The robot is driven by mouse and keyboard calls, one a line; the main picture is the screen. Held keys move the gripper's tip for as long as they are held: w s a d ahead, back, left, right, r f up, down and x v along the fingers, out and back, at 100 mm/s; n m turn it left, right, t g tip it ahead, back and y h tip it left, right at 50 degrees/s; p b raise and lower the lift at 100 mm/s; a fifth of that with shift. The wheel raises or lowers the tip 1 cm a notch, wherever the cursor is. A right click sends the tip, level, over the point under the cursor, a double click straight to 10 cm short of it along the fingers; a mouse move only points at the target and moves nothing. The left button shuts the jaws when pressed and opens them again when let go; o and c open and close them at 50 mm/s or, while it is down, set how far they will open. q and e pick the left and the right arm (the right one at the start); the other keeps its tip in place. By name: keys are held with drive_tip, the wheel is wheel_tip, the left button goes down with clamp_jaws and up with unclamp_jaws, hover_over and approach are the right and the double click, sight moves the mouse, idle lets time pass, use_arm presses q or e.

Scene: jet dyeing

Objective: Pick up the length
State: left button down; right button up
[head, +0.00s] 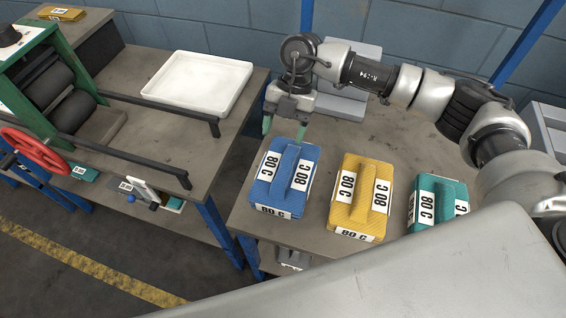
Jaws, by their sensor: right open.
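Three folded cloth lengths with white "80 C" labels lie in a row on the right table. The blue length (282,182) is at the left, the yellow length (359,197) in the middle and the teal length (437,203) at the right. My right gripper (285,130) points down at the back edge of the blue length, with its green-tipped fingers apart and nothing between them. I cannot tell whether the fingertips touch the cloth. My left gripper is not in view.
A white tray (199,82) sits on the left table, beside a green-framed roller machine (55,85) with a red handwheel (35,150). Two dark rails run across that table. A grey container (345,72) stands behind my right gripper. A gap separates the tables.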

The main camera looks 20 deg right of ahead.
sight(286, 163)
drive_tip(key=shift+w+d+f+h, duration=0.1)
drive_tip(key=shift+d+f+h, duration=0.15)
drive_tip(key=shift+d, duration=0.25)
drive_tip(key=shift+w+d+f+h, duration=0.1)
drive_tip(key=shift+d+h, duration=0.25)
drive_tip(key=shift+d, duration=0.1)
drive_tip(key=p+x, duration=0.1)
drive_tip(key=x, duration=0.2)
drive_tip(key=shift+s+a+f, duration=0.15)
drive_tip(key=shift+s+f, duration=0.1)
drive_tip(key=shift+f, duration=0.05)
drive_tip(key=x, duration=0.2)
drive_tip(key=p+x, duration=0.1)
drive_tip(key=x, duration=0.1)
drive_tip(key=shift+w+a+f+p, duration=0.1)
drive_tip(key=shift+f+p, duration=0.2)
drive_tip(key=shift+f, duration=0.1)
drive_tip(key=shift+a+f, duration=0.1)
drive_tip(key=shift+f, duration=0.5)
drive_tip(key=c, duration=1.2)
